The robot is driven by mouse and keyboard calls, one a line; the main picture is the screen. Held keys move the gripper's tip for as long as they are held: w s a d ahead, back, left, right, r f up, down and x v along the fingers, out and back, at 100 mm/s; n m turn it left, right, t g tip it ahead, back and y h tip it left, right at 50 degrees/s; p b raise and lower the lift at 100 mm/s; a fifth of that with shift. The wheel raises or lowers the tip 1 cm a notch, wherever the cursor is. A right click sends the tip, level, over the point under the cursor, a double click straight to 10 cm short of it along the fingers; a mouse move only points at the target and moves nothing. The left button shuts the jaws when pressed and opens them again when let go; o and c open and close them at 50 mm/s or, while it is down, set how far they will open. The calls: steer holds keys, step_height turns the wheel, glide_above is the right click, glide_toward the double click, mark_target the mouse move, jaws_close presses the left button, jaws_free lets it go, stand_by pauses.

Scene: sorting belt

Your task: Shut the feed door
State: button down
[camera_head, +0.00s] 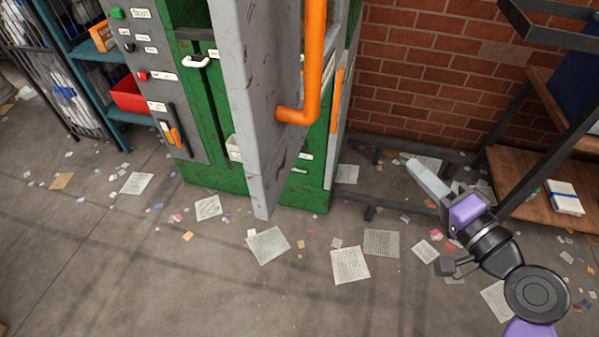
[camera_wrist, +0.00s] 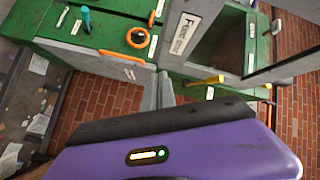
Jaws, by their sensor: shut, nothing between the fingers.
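The feed door (camera_head: 252,95) is a worn grey panel that stands swung open from the green machine (camera_head: 318,180). Its orange bar handle (camera_head: 314,60) faces right in the head view. In the wrist view a grey panel with a label (camera_wrist: 184,32), small and tilted, stands beside a dark opening in the green housing. My gripper (camera_head: 412,164) is to the right of the door, apart from it and from the handle, pointing up and left. Its fingers are together and empty; they also show in the wrist view (camera_wrist: 158,92).
A brick wall (camera_head: 430,75) is behind my gripper. A dark metal rack with wooden shelves (camera_head: 535,200) stands close at the right. A control panel (camera_head: 150,80) and a teal shelf with a red bin (camera_head: 130,95) are at the left. Papers litter the open floor in front.

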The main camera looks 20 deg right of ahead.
steer(key=a+r+n+g+y, duration=0.1)
steer(key=a+r+y, duration=0.3)
steer(key=r+y, duration=0.2)
steer(key=n+g+y, duration=0.4)
steer(key=g+y, duration=0.2)
steer(key=y, duration=0.1)
glide_toward(276, 176)
steer(key=p+x, duration=0.2)
steer(key=x, duration=0.5)
steer(key=shift+r, duration=0.1)
steer(key=shift+m+h, duration=0.3)
